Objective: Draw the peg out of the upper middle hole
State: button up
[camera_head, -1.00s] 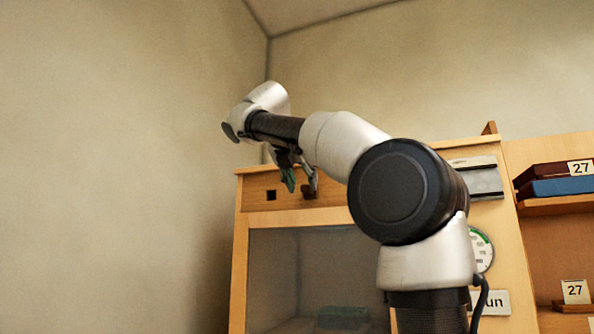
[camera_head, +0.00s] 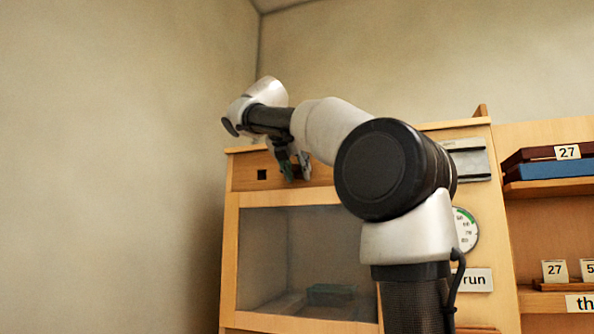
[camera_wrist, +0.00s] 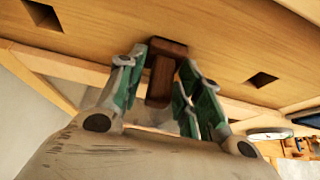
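A dark brown peg (camera_wrist: 163,72) sticks out of the wooden panel (camera_wrist: 230,40) in the wrist view, between two empty square holes. The hole on the left (camera_wrist: 43,15) and the hole on the right (camera_wrist: 262,80) are dark. My gripper (camera_wrist: 162,75) has its green-padded fingers on either side of the peg, with narrow gaps that look clear of it. In the head view, my gripper (camera_head: 294,168) is at the cabinet's upper panel, right of the left hole (camera_head: 262,175). My fingers and arm hide the peg's surroundings there.
Below the panel is a glazed cabinet front (camera_head: 290,250) with a greenish block (camera_head: 330,293) behind it. A dial (camera_head: 465,229) and a "run" label (camera_head: 474,280) are at right. Shelves (camera_head: 550,187) with boxes stand farther right. A bare wall is at left.

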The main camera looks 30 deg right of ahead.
jog(key=shift+s+a, duration=1.05)
jog(key=shift+a, duration=0.3)
jog(key=shift+s+a, duration=1.05)
jog(key=shift+a, duration=0.35)
jog(key=shift+s+a, duration=1.05)
jog(key=shift+a, duration=0.3)
jog(key=shift+c, duration=0.4)
jog(key=shift+s+a, duration=0.1)
